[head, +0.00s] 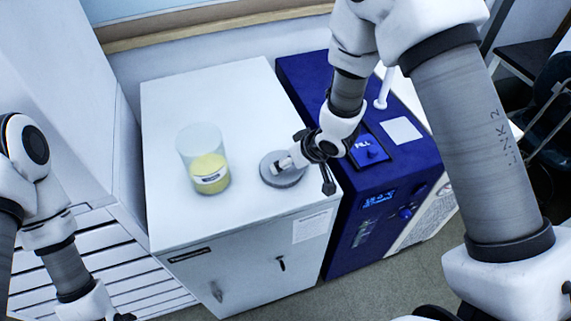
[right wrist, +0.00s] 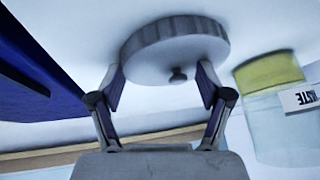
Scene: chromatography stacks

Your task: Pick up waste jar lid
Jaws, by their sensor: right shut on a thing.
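The waste jar lid (head: 270,178) is a grey disc on the white cabinet top, right of the waste jar (head: 205,160). In the right wrist view the lid (right wrist: 178,45) has a ribbed rim and a small dark knob. My right gripper (head: 300,163) is at the lid, its fingers (right wrist: 161,82) on opposite sides of it and shut on it. Whether the lid is clear of the surface, I cannot tell. The jar is clear, open-topped, with yellow contents and a label; it also shows in the right wrist view (right wrist: 275,110). My left gripper (head: 120,316) is mostly cut off at the bottom edge.
The white cabinet (head: 200,100) has free room behind and in front of the jar. A dark blue machine (head: 300,72) with a panel and display stands against its right side. A wall and wooden ledge (head: 200,28) lie behind; a slatted white unit (head: 110,255) is at left.

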